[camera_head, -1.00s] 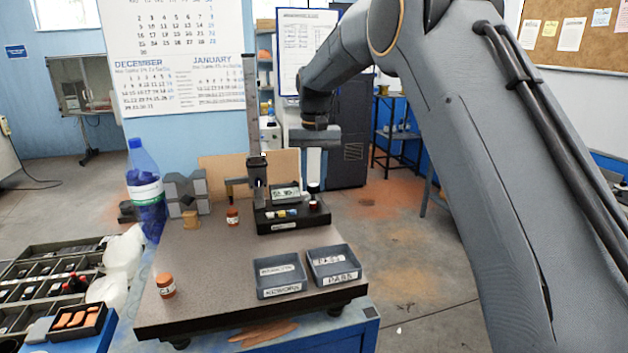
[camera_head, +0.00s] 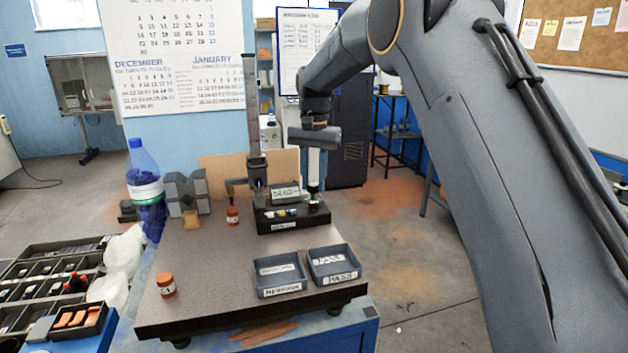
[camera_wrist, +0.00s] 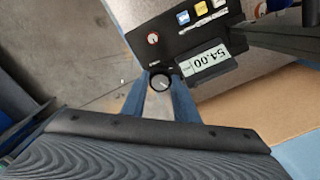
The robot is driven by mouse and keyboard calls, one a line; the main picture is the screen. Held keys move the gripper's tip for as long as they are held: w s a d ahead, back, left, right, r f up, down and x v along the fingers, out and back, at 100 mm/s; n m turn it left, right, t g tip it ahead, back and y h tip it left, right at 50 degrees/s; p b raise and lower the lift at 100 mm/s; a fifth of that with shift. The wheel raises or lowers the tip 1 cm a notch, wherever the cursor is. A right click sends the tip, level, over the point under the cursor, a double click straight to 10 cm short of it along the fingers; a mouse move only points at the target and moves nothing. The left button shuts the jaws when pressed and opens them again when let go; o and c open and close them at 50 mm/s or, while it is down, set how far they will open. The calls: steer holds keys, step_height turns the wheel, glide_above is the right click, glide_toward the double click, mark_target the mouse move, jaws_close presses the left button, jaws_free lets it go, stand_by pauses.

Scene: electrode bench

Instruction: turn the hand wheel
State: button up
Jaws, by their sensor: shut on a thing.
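The hand wheel (camera_wrist: 160,82) is a small round dark knob with a pale mark, on the black base of the gauge stand (camera_head: 290,215). My gripper (camera_wrist: 160,88) is shut on it, one blue-grey finger on each side, in the wrist view. In the head view my gripper (camera_head: 313,186) reaches down to the right back of the base, where the fingers mostly hide the wheel. The stand's display (camera_wrist: 205,61) reads 54.00 in the wrist view.
Two grey trays (camera_head: 280,291) (camera_head: 333,281) sit at the front of the stone plate (camera_head: 215,275). Small orange-capped jars (camera_head: 166,286) (camera_head: 232,216), a grey V-block (camera_head: 187,193) and the stand's tall column (camera_head: 251,105) stand on the plate's left and back. The plate's middle is mostly clear.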

mark_target(314, 184)
steer(key=shift+w+r, duration=0.1)
steer(key=shift+r, duration=0.05)
steer(key=o, duration=0.8)
steer(key=shift+r+b, duration=1.4)
steer(key=shift+r, duration=2.45)
steer(key=shift+d, duration=0.1)
